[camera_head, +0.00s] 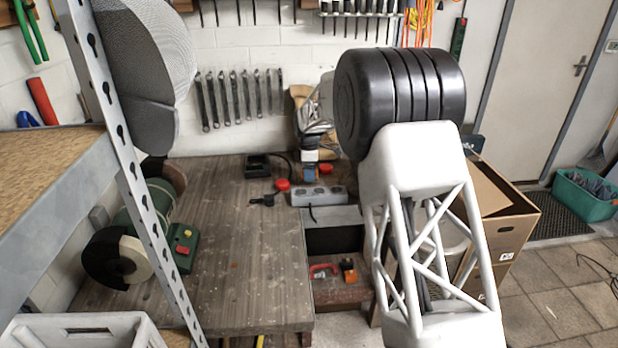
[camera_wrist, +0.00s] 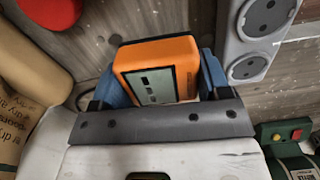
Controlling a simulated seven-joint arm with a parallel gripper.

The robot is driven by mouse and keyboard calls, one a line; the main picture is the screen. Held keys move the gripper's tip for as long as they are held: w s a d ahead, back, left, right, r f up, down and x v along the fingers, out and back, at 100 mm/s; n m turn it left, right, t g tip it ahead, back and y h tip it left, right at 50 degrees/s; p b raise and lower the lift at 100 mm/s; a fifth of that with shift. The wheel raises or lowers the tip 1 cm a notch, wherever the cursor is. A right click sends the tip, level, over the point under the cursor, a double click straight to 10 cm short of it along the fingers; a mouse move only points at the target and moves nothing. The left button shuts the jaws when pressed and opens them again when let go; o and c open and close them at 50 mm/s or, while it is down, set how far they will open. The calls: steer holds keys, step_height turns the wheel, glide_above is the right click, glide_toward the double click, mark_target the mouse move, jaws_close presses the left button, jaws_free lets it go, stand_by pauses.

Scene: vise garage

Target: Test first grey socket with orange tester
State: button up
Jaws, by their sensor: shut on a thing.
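The orange tester (camera_wrist: 183,52), with a pale face and small dark windows, is between the blue fingers of my gripper (camera_wrist: 160,78) in the wrist view. My gripper is shut on it. The grey socket strip (camera_wrist: 232,42) lies on the bench to the right of the tester, with round sockets showing. The tester appears apart from the strip. In the head view the strip (camera_head: 322,195) lies near the bench's back right edge. My gripper (camera_head: 310,178) shows small just behind and above it, partly hidden by my arm. I cannot make out the tester clearly there.
A red round object (camera_wrist: 45,10) lies at the upper left in the wrist view. A black charger (camera_head: 257,166) and cable lie left of the strip. The green bench grinder (camera_head: 150,220) stands at the left. The bench middle (camera_head: 240,260) is clear. A cardboard box (camera_head: 505,215) stands right.

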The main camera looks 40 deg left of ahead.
steer(key=shift+r, duration=2.95)
steer(key=shift+s, duration=0.1)
steer(key=r+n, duration=0.1)
glide_above(301, 192)
steer(key=shift+r, duration=0.15)
steer(key=shift+f, duration=0.3)
steer(key=shift+f, duration=2.65)
steer(key=shift+f, duration=0.6)
steer(key=o, duration=1)
steer(key=shift+c, duration=0.2)
